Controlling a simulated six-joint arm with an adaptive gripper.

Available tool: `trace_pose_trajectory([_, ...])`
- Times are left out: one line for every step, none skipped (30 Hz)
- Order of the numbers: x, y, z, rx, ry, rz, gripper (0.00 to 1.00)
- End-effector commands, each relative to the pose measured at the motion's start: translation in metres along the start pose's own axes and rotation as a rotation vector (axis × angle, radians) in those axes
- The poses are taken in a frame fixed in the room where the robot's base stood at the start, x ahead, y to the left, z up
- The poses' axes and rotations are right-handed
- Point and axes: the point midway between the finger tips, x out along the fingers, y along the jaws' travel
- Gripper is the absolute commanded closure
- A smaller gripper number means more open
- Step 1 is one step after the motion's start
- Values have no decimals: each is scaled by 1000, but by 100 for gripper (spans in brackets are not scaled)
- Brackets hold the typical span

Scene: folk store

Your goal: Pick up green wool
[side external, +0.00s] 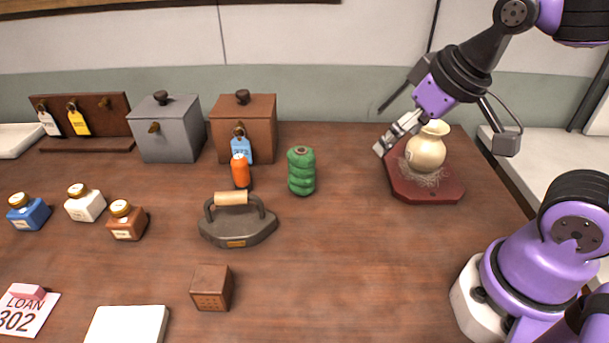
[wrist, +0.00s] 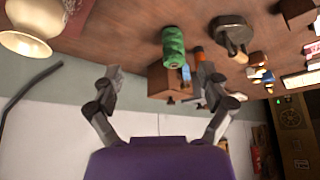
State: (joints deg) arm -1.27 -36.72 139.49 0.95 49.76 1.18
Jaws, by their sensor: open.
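The green wool (side external: 301,171) is an upright ribbed spool near the middle back of the brown table, beside an orange spool. It also shows in the wrist view (wrist: 174,47), beyond my fingers and in line with the gap between them. My gripper (side external: 390,143) is in the air to the right of the wool, close to the cream vase. In the wrist view my gripper's two fingers (wrist: 157,76) are spread wide with nothing between them. The gripper is apart from the wool.
The cream vase (side external: 426,150) stands on a red board (side external: 441,192) at the right. The orange spool (side external: 240,172), an old iron (side external: 237,222) and a brown box (side external: 260,119) stand left of the wool. The table (side external: 340,240) is clear in front and to the right of the wool.

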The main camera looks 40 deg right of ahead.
Motion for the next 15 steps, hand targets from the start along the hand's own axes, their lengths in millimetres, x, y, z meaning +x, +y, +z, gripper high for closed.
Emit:
trace_pose_trajectory([7,-2,-10,5,-19,0,11])
trace_pose_trajectory([12,-4,-18,10,-25,0,11])
trace_pose_trajectory([20,-7,-28,17,-35,3,11])
trace_pose_trajectory([27,-9,-36,24,-41,5,11])
trace_pose_trajectory([34,-12,-44,29,-47,7,11])
trace_pose_trajectory([45,-15,-53,35,-56,10,11])
trace_pose_trajectory([53,-18,-60,41,-60,13,11])
trace_pose_trajectory([61,-20,-66,45,-66,17,11])
trace_pose_trajectory([72,-24,-72,50,-70,20,11])
trace_pose_trajectory([79,-26,-76,53,-75,23,11])
trace_pose_trajectory([86,-28,-80,56,-78,26,11])
trace_pose_trajectory([94,-31,-84,60,-81,30,11])
trace_pose_trajectory([100,-33,-86,62,-83,32,11])
trace_pose_trajectory([104,-34,-88,63,-84,34,11])
trace_pose_trajectory([109,-36,-89,65,-85,35,11])
